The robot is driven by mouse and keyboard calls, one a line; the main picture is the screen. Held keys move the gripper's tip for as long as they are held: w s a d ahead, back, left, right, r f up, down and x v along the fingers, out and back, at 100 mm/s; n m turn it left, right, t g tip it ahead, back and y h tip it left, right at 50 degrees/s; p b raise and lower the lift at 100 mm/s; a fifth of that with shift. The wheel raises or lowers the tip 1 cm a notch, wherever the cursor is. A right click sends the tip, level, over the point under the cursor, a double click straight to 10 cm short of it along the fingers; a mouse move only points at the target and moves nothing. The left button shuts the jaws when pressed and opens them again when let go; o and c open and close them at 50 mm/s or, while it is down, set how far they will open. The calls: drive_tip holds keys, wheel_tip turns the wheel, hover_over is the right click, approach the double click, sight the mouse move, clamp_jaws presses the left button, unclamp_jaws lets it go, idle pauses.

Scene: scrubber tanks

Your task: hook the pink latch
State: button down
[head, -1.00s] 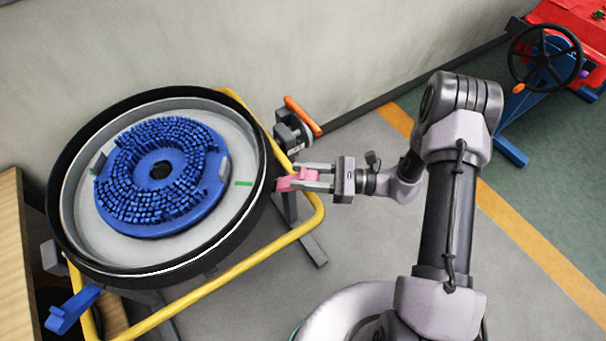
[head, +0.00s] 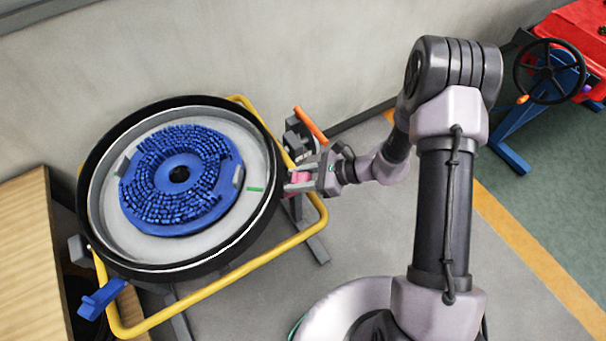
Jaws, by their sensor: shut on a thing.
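The pink latch (head: 299,178) sits at the right side of the round black tank (head: 92,240), by the rim and the yellow frame. My gripper (head: 296,182) is shut on the pink latch, reaching in from the right. The fingers and the rim cover much of the latch, so I cannot tell whether it is hooked. The tank holds a round blue brush (head: 205,205) with a dark centre hole, and a green mark (head: 255,189) shows on its inner wall near the latch.
A blue latch (head: 102,298) is at the tank's lower left. An orange-handled part (head: 311,125) stands just behind my gripper. A yellow tube frame (head: 262,260) surrounds the tank. A wooden surface (head: 30,260) is at left. A black handwheel (head: 550,72) is at upper right.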

drive_tip(key=shift+a+r+b, duration=0.2)
drive_tip(key=shift+a+b, duration=0.1)
drive_tip(key=shift+a, duration=0.85)
drive_tip(key=c, duration=1)
unclamp_jaws()
drive_tip(key=shift+a, duration=0.2)
drive_tip(key=shift+o, duration=0.2)
drive_tip(key=shift+d, duration=0.1)
drive_tip(key=p+v, duration=0.4)
drive_tip(key=v, duration=1.3)
drive_tip(key=shift+r, duration=0.3)
drive_tip(key=shift+d, duration=0.1)
drive_tip(key=shift+c, duration=0.3)
